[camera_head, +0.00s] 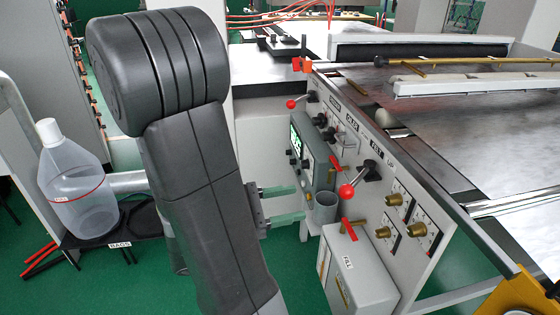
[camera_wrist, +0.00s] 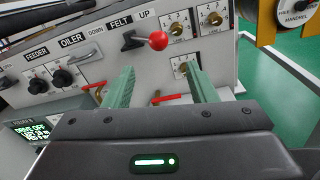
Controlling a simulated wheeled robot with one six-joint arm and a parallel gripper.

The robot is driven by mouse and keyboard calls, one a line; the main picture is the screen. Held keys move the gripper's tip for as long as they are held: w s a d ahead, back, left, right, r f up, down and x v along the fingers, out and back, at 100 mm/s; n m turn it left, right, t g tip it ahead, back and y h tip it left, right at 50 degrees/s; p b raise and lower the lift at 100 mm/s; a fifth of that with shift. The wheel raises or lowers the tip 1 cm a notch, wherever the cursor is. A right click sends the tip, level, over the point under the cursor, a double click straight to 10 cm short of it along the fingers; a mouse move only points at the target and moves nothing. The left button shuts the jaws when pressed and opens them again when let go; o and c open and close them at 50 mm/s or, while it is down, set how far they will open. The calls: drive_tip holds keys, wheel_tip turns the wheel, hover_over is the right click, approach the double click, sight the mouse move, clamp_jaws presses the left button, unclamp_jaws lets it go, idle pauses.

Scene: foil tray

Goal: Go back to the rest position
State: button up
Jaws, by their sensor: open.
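My gripper (camera_head: 299,203) is open, with two green fingers apart and nothing between them. It points right at the control panel (camera_head: 375,205), close to a grey cup (camera_head: 325,208); I cannot tell whether it touches the cup. In the wrist view, the green fingers (camera_wrist: 160,75) stand spread below the FELT lever (camera_wrist: 158,41), which has a red ball. A red handle (camera_wrist: 172,99) shows between the fingers. My dark arm covers part of the left middle of the head view.
A grey FILL box (camera_head: 362,275) stands below the panel. A large clear bottle (camera_head: 75,185) stands on a black BAGS shelf (camera_head: 140,222) at left. A display unit (camera_head: 316,158) and red-ball levers (camera_head: 346,190) project from the panel. A metal table (camera_head: 480,125) lies behind. Green floor (camera_head: 110,285) shows at lower left.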

sight(340, 194)
drive_tip(key=shift+w+d+p, duration=0.1)
drive_tip(key=shift+w+d, duration=0.3)
drive_tip(key=shift+d, duration=1.5)
drive_tip(key=shift+w+d+p, duration=0.1)
drive_tip(key=shift+w+d, duration=0.25)
drive_tip(key=shift+d, duration=1.5)
drive_tip(key=shift+w+d+p, duration=0.1)
drive_tip(key=shift+w+d, duration=0.3)
drive_tip(key=shift+d, duration=1.5)
drive_tip(key=shift+a, duration=0.1)
drive_tip(key=shift+w+d, duration=0.2)
drive_tip(key=shift+d, duration=0.75)
drive_tip(key=shift+f, duration=0.1)
